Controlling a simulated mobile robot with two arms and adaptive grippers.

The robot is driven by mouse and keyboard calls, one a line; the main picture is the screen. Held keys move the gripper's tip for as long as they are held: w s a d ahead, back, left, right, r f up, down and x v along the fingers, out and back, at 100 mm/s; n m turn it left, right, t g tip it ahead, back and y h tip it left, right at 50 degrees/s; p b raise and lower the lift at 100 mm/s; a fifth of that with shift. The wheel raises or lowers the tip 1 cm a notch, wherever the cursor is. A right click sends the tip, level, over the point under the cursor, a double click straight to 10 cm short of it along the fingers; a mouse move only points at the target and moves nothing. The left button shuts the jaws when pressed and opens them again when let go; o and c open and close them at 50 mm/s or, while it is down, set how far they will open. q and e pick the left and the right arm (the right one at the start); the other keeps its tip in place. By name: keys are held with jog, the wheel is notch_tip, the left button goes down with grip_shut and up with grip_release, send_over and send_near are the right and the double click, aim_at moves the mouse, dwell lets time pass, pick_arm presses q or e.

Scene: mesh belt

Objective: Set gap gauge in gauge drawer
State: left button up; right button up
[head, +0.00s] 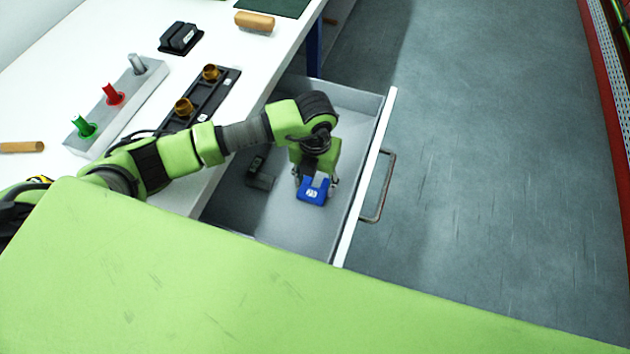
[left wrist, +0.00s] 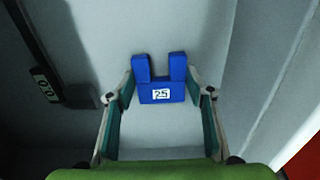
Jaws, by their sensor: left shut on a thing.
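The gap gauge (head: 313,193) is a blue U-shaped block with a white label. In the left wrist view the gauge (left wrist: 161,92) shows its two prongs and a label that reads about 25. My left gripper (head: 315,182) is shut on it, one finger on each side; the fingers also show in the left wrist view (left wrist: 160,100). The gauge is inside the outline of the open gauge drawer (head: 290,229), near its front panel. I cannot tell whether it touches the drawer floor. My right gripper is not in view.
A dark tool (head: 260,174) lies in the drawer left of the gauge; it shows in the left wrist view (left wrist: 45,82). The drawer handle (head: 385,187) juts out over open floor. The white bench holds a peg block (head: 120,105) and a dark tray (head: 222,98).

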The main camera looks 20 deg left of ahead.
pick_arm(q)
jog(key=o, duration=1.4)
jog(key=shift+f, duration=0.1)
jog(key=shift+o, duration=0.2)
notch_tip(320, 180, up, 12)
jog(key=b, duration=0.1)
